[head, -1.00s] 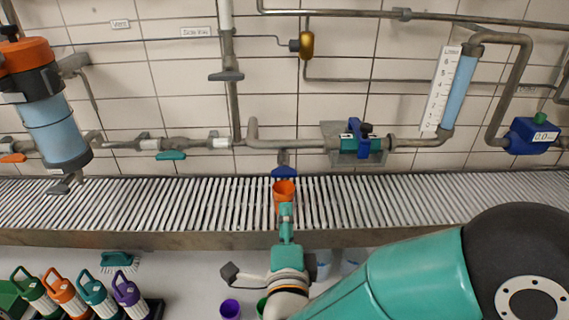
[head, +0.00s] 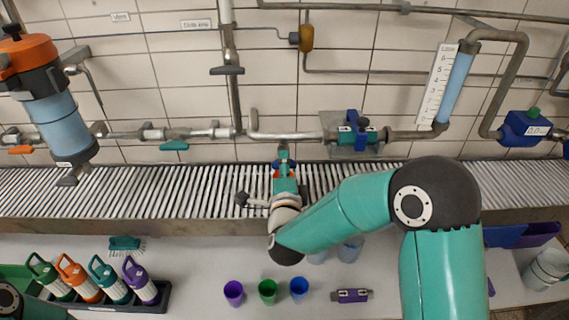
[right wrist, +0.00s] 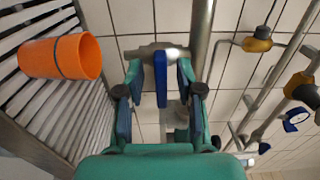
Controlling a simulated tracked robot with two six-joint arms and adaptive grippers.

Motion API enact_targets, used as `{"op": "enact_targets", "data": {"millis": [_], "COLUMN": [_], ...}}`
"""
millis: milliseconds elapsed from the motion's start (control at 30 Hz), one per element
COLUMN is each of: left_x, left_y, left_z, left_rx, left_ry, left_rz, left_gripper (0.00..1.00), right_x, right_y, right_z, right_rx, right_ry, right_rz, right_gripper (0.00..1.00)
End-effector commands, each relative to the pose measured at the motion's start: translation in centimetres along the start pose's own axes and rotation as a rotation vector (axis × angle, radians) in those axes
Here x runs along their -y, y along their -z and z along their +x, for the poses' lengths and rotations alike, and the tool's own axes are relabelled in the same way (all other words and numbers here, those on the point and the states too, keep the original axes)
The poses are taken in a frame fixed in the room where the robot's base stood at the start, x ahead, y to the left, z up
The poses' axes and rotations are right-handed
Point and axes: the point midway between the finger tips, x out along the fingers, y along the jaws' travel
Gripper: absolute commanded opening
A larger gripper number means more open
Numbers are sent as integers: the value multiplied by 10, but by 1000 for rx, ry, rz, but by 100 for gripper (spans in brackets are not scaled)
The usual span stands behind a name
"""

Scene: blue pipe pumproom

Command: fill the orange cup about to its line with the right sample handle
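The orange cup (right wrist: 52,58) with a dark line around it stands on the slatted rack, at the left of the right wrist view. In the head view my right gripper mostly hides it. My right gripper (head: 284,158) is at the tap below the wall pipe. In the right wrist view its fingers (right wrist: 158,90) are apart, one on each side of the blue sample handle (right wrist: 160,78), with gaps showing. The cup's inside is not visible.
Purple (head: 233,292), green (head: 267,290) and blue (head: 299,288) cups stand on the counter in front of the slatted rack (head: 130,195). A caddy of bottles (head: 165,292) is at left. A blue-green valve (head: 357,133) sits on the pipe to the right.

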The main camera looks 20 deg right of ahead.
Motion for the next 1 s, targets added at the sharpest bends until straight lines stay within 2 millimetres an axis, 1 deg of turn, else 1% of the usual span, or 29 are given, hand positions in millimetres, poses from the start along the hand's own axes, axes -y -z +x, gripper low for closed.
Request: {"op": "enact_targets", "data": {"millis": [233, 267, 300, 467, 500, 767, 1000], "left_x": [0, 0, 0, 0, 0, 0, 4], "left_y": [0, 0, 0, 0, 0, 0, 0], "left_z": [0, 0, 0, 0, 0, 1, 11], "left_rx": [0, 0, 0, 0, 0, 0, 0], "left_ry": [0, 0, 0, 0, 0, 0, 0], "left_rz": [0, 0, 0, 0, 0, 0, 0], "left_gripper": [40, 40, 40, 40, 40, 40, 40], "right_x": [0, 0, 0, 0, 0, -1, -4], "right_y": [0, 0, 0, 0, 0, 0, 0], "right_z": [1, 1, 1, 1, 1, 0, 0], "right_rx": [0, 0, 0, 0, 0, 0, -1], "right_ry": [0, 0, 0, 0, -1, -2, -3], "right_rz": [0, 0, 0, 0, 0, -6, -74], "right_gripper": [36, 35, 28, 1, 0, 0, 0]}}
